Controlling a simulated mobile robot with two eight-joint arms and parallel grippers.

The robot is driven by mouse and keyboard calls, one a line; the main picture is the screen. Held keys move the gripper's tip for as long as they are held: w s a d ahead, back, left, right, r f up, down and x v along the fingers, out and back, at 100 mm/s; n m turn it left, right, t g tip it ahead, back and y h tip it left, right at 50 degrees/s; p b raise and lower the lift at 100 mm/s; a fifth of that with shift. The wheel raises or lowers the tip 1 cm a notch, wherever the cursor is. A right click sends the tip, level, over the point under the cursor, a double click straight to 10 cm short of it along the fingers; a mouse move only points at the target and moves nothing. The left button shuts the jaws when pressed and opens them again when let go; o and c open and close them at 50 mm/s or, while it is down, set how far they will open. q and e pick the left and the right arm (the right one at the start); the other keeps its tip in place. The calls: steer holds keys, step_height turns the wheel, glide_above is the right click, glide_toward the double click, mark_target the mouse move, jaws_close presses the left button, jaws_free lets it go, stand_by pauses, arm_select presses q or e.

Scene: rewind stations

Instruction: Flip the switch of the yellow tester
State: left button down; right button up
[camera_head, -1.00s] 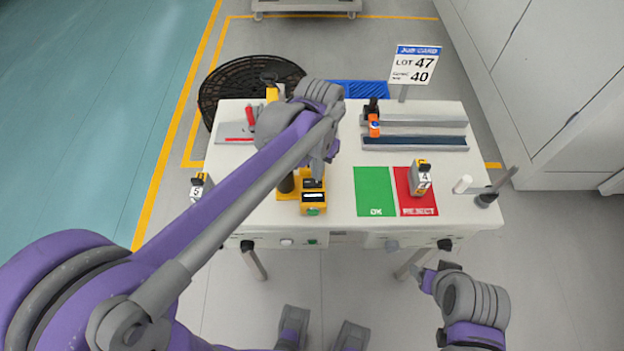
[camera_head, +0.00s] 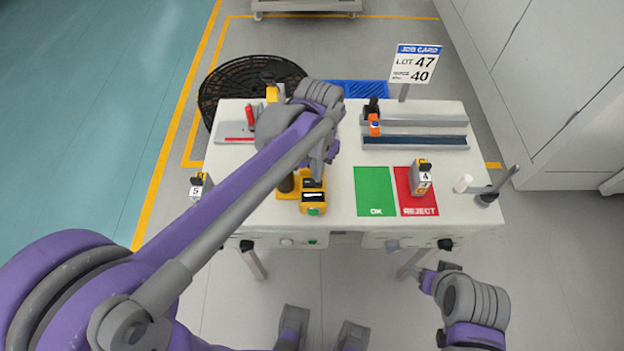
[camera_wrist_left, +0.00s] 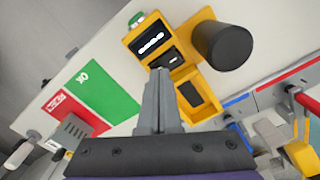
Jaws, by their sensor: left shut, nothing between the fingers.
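The yellow tester (camera_head: 313,198) stands near the front middle of the white table, left of the green OK mat. In the left wrist view, the tester (camera_wrist_left: 133,42) shows a lit display, a green button at its end, a small dark panel with a light mark, and a dark recess. A dark cylinder (camera_wrist_left: 222,45) stands beside it. My left gripper (camera_head: 317,178) is over the tester's far part. Its closed, empty fingertips (camera_wrist_left: 160,72) appear close to the small dark panel; contact cannot be told. My right gripper (camera_head: 436,277) hangs before the table's front edge, its jaw opening unclear.
The green OK mat (camera_head: 375,191) and red REJECT mat (camera_head: 403,205) lie right of the tester. A grey rail (camera_head: 430,141) and the job card (camera_head: 414,65) are at the back right.

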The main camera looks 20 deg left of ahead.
arm_select(q)
steer(key=shift+f+b, duration=0.4)
steer(key=shift+f, duration=0.3)
steer(key=shift+r, duration=0.1)
steer(key=shift+r+p, duration=2.55)
steer(key=shift+r, duration=0.95)
steer(key=s+a+f+n+t, duration=0.1)
steer(key=s+a+t, duration=0.1)
steer(key=s, duration=0.5)
steer(key=s+a+f+n+t+p, duration=0.1)
steer(key=s+a+t, duration=0.2)
steer(key=s, duration=0.4)
steer(key=shift+a+f+n, duration=0.35)
steer(key=shift+a+n, duration=0.05)
steer(key=shift+a, duration=0.4)
